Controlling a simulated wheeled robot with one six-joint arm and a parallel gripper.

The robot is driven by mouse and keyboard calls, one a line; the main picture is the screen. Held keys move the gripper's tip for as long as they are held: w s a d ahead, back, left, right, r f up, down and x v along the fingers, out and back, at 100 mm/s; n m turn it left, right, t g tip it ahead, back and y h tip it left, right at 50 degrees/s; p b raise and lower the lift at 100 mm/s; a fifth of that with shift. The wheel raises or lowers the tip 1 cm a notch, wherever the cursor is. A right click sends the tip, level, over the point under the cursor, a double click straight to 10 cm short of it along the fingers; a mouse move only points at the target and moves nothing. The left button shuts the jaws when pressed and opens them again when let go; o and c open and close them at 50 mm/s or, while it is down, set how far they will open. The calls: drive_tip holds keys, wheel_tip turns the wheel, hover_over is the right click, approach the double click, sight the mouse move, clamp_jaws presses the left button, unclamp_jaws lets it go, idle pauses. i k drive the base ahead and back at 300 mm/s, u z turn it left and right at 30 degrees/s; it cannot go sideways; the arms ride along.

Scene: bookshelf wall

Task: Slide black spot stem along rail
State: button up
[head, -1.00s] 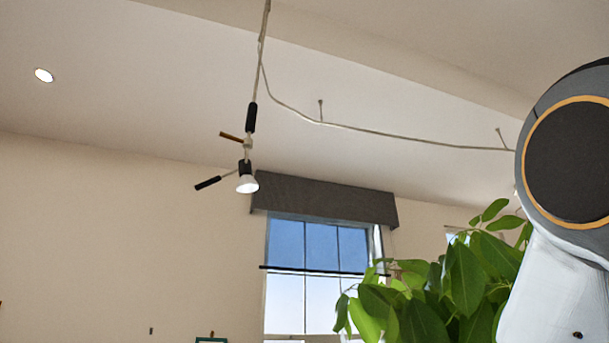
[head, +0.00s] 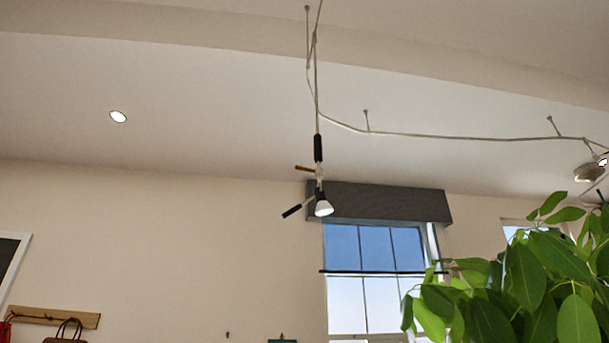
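A thin metal rail (head: 440,135) runs along the ceiling, bends near the middle of the head view and carries on to the right. A spot lamp hangs below the bend on a slim stem. The stem has a black sleeve (head: 318,148), with small side arms, one brown and one black, under it. The lit spot head (head: 323,207) is at the bottom, pointing down and slightly right. My gripper does not show in the head view.
A leafy green plant (head: 545,280) fills the lower right. Behind the lamp are a window (head: 375,250) and its dark valance (head: 385,203). A second lamp (head: 589,172) hangs at the right edge. A wooden hook rack (head: 55,317) is on the left wall.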

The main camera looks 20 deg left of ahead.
sight(317, 138)
drive_tip(key=k, duration=0.35)
drive_tip(key=u, duration=0.7)
